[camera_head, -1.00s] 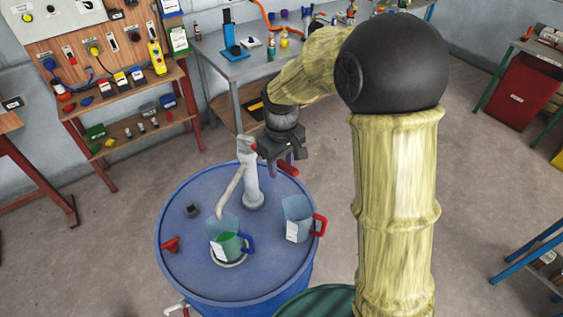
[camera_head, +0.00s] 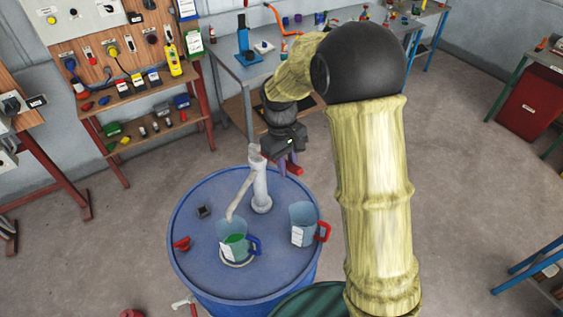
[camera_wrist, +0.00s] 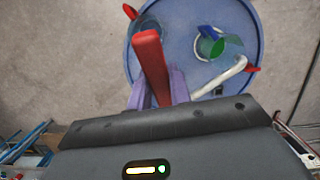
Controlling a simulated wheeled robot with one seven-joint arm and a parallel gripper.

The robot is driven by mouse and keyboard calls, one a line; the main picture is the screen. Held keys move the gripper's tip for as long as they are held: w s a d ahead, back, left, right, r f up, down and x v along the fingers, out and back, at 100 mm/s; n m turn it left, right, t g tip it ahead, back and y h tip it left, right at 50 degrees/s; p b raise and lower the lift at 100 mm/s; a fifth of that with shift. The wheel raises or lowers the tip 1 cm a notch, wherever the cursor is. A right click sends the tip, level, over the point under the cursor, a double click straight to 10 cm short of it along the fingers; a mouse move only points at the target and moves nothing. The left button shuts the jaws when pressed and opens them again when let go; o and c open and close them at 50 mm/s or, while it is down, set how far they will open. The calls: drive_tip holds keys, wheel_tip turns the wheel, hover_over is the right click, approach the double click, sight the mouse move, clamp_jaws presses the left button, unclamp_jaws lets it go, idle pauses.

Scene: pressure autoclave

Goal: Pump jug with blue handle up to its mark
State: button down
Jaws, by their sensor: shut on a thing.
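The clear jug with the blue handle (camera_head: 232,229) stands upright on the blue drum, under the pump's pale spout (camera_head: 238,198). Green liquid shows in its lower part; its mark is too small to read. The wrist view shows the jug's green contents (camera_wrist: 209,46) and blue handle. The grey hand pump (camera_head: 261,188) rises from the drum. My gripper (camera_head: 288,167) is beside the pump's top, shut on the red pump handle (camera_wrist: 151,60). In the wrist view, the purple fingers are on either side of this handle.
A clear jug with a red handle (camera_head: 303,222) stands on the drum (camera_head: 215,272), right of the blue-handled one. A red fitting (camera_head: 182,244) and a small dark block (camera_head: 203,211) also sit on the drum. A workbench (camera_head: 240,68) stands behind. Open floor lies around the drum.

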drive_tip(key=shift+w+a+r+g+p, duration=0.1)
drive_tip(key=shift+w+r+g+p, duration=0.1)
drive_tip(key=shift+r+p, duration=0.15)
drive_tip(key=shift+w+a+r+g+p, duration=0.1)
drive_tip(key=shift+r+g+p, duration=0.1)
drive_tip(key=shift+r+p, duration=0.15)
drive_tip(key=shift+w+h, duration=0.1)
drive_tip(key=shift+h, duration=0.2)
drive_tip(key=c, duration=1.3)
unclamp_jaws()
drive_tip(key=b+v, duration=0.3)
drive_tip(key=v, duration=1.4)
drive_tip(key=shift+w+r+b, duration=0.1)
drive_tip(key=shift+r+b, duration=0.05)
drive_tip(key=shift+b, duration=0.25)
